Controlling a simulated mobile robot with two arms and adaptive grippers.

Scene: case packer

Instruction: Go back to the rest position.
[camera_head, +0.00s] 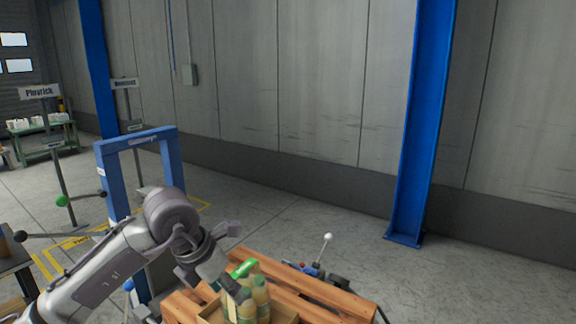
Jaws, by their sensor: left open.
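My left arm reaches in from the lower left. My left gripper (238,279) is at the bottles in a carton and is open. Several bottles with yellowish-green contents (261,298) stand in the open cardboard carton (285,315) at the bottom of the view. A bright green part (244,268) shows at the gripper; I cannot tell whether it is a cap. The gripper's fingers partly hide the bottles, and the carton is cut off by the lower edge. My right gripper is not in view.
The carton is on a wooden pallet (325,292). A lever with a white ball (327,237) rises behind it. A blue frame (110,180) stands behind my left arm. A blue column (420,130) stands against the grey wall. The floor at the right is clear.

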